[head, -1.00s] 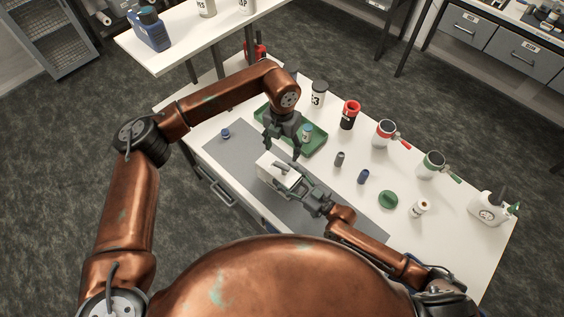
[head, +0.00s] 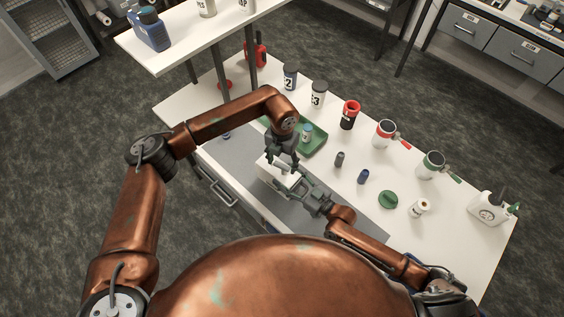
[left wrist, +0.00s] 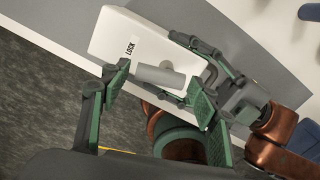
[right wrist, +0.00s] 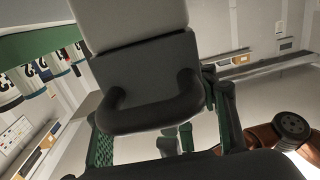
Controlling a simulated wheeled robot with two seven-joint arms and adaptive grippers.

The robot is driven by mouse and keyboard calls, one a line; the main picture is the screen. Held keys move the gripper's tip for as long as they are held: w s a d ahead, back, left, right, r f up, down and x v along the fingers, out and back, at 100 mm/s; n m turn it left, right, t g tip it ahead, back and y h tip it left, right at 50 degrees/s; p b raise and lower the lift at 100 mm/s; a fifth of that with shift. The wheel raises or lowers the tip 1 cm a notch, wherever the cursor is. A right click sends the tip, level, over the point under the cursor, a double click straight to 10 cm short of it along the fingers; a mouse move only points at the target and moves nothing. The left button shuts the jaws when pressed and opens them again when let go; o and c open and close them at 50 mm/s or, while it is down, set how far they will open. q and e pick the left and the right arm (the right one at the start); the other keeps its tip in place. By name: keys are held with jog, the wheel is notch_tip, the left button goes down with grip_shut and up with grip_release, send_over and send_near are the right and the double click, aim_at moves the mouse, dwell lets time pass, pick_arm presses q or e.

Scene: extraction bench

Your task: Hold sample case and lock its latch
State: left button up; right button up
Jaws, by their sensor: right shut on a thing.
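The white sample case (head: 267,172) stands on the grey mat; its top with the LOCK label also shows in the left wrist view (left wrist: 112,35). A grey cylindrical latch (left wrist: 158,76) sticks out of the case beside the label. My left gripper (left wrist: 161,92) is open, with its fingers on either side of the latch and not visibly pressing on it; in the head view it is just over the case (head: 281,163). My right gripper (head: 307,187) is shut on the case's dark handle (right wrist: 155,115), seen close up in the right wrist view.
Behind the case is a green tray (head: 318,143) with a small bottle in it. Labelled jars, a red-and-black container (head: 349,115) and mugs stand along the back. A blue vial (head: 363,176), green lid (head: 388,199) and white bottle (head: 419,208) stand at right.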

pick_arm(q)
jog(key=c, duration=0.9)
jog(key=shift+w+m, duration=0.15)
jog(key=shift+m, duration=1.25)
jog(key=shift+c, duration=0.2)
jog(key=o, duration=1.2)
jog(key=shift+c, duration=0.2)
notch_tip(320, 180, up, 12)
pick_arm(e)
jog(key=o, duration=1.6)
